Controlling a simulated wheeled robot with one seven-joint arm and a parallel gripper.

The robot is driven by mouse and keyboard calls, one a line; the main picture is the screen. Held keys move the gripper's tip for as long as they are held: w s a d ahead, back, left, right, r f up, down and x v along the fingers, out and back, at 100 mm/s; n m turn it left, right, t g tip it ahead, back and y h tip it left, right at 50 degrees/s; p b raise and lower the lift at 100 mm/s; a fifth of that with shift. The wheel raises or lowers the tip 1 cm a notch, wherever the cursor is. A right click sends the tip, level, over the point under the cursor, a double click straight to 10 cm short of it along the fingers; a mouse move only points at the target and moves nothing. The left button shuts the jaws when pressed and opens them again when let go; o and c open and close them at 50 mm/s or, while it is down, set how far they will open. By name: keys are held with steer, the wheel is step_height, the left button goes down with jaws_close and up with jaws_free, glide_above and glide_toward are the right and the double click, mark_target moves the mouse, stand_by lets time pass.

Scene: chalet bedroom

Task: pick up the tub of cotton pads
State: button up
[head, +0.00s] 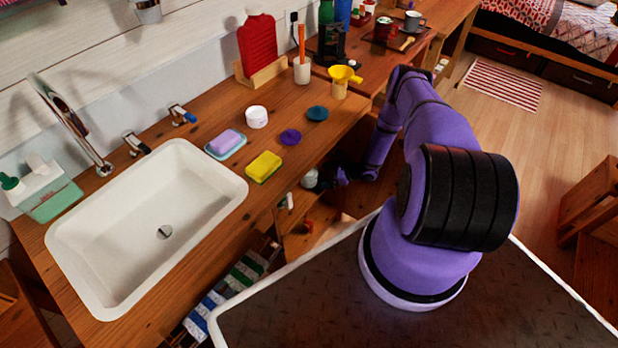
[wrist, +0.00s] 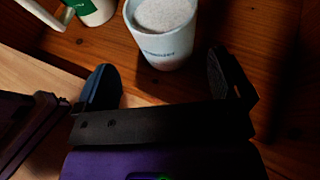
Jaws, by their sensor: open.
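The tub (wrist: 160,47), a pale cup-shaped container with dark lettering and a white, rough-looking fill at its open top, stands upright on a brown wooden surface in the wrist view. I take it to be the tub of cotton pads. My gripper (wrist: 162,82) is open, one finger at each side. The tub's lower end is just ahead of the gap between the fingertips, and nothing is held. In the head view my gripper (head: 340,178) is low under the counter, partly in shadow, beside a small whitish thing (head: 309,179) that may be the tub.
A white and green container (wrist: 90,8) stands left of the tub. The wooden counter (head: 345,118) with sink (head: 165,230) overhangs the shelf space. On it are a white round jar (head: 257,117), a yellow sponge (head: 264,166) and soap (head: 226,141). Bottles (head: 240,270) sit below.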

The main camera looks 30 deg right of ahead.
mark_target(309, 176)
steer(key=shift+w+d+x, duration=0.1)
steer(key=shift+w+x, duration=0.05)
steer(key=shift+x, duration=1.25)
steer(key=shift+w+d+x, duration=0.1)
steer(key=shift+w+x, duration=0.05)
steer(key=shift+x, duration=1.3)
steer(key=shift+r, duration=0.15)
steer(key=c, duration=1.1)
